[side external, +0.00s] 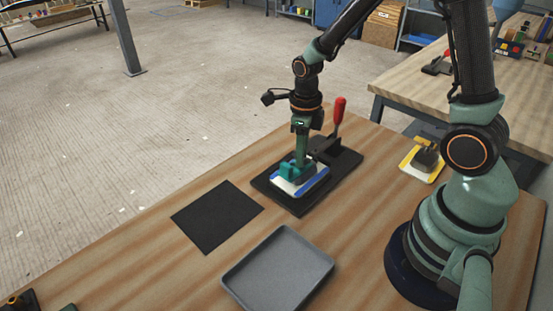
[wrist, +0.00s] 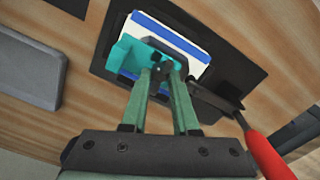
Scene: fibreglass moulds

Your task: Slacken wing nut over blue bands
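The mould with blue bands (side external: 313,187) is a white plate with blue edges, lying on a black base plate (side external: 262,182); it also shows in the wrist view (wrist: 192,67). A teal block (side external: 286,170) sits on its left part, also in the wrist view (wrist: 122,55). A small dark wing nut (wrist: 161,73) shows on the mould between my fingertips. My gripper (side external: 302,162) points down over the mould. In the wrist view its green fingers (wrist: 162,76) stand on either side of the wing nut and appear to touch it. The nut is hidden in the side view.
A toggle clamp with an upright red handle (side external: 338,112) stands on the base plate close to my gripper. A yellow-banded mould (side external: 409,165) lies to the right. A black mat (side external: 217,215) and an empty grey tray (side external: 278,272) lie in front, with bare wood between.

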